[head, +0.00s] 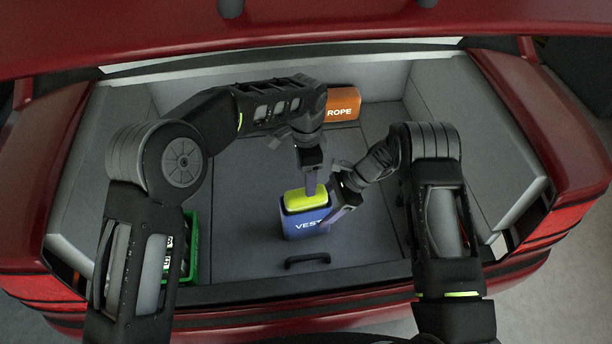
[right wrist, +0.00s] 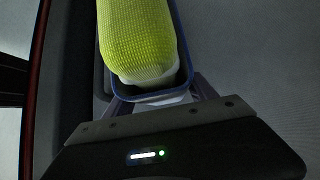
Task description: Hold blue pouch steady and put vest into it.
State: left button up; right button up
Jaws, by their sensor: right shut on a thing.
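The blue pouch (head: 307,230), marked VEST, stands on the trunk floor near the front handle. The yellow-green vest (head: 308,202) is at the pouch's mouth. In the right wrist view, the lower end of the vest (right wrist: 140,40) is within the blue rim of the pouch (right wrist: 150,97); how deep it sits is hidden. My right gripper (head: 338,213) is shut on the pouch's right side; its fingers also show around the pouch in the wrist view (right wrist: 155,105). My left gripper (head: 311,188) points down at the top of the vest, seen edge-on, so its jaw opening is hidden.
An orange pouch (head: 343,102) marked ROPE stands at the back of the trunk. A green crate (head: 190,250) is at the left, partly behind my left arm. A black handle (head: 307,262) is on the floor in front of the pouch. The floor right of the pouch is clear.

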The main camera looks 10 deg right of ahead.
jog(key=o, duration=1.3)
jog(key=v, duration=1.2)
